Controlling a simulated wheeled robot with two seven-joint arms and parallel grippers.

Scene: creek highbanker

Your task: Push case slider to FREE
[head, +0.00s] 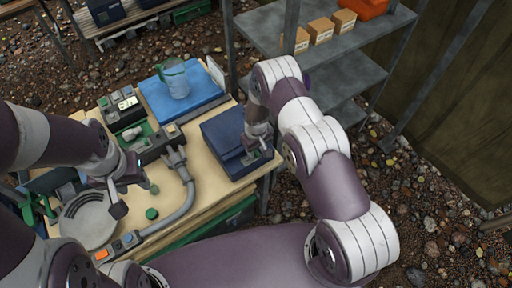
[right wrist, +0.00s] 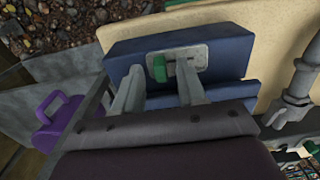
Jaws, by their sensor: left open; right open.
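A dark blue case (head: 226,138) lies on the right end of the wooden table. In the right wrist view the blue case (right wrist: 225,52) has a grey slider plate (right wrist: 190,58) on its side, with a green slider (right wrist: 160,68) at the plate's left part. My right gripper (head: 252,158) is at the case's near right side. In the right wrist view its open fingers (right wrist: 160,90) straddle the plate, the green slider between them; contact cannot be told. My left gripper (head: 119,198) is open and empty above the table's left part, near a round grey plate (head: 86,222).
A grey pipe fitting (head: 184,185) and a small green cap (head: 152,213) lie on the table (head: 200,205). A clear jug (head: 174,80) stands on a blue mat (head: 196,97) behind. A metal shelf (head: 340,75) with several small boxes stands right of the table. A purple object (right wrist: 58,112) shows beside my right gripper.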

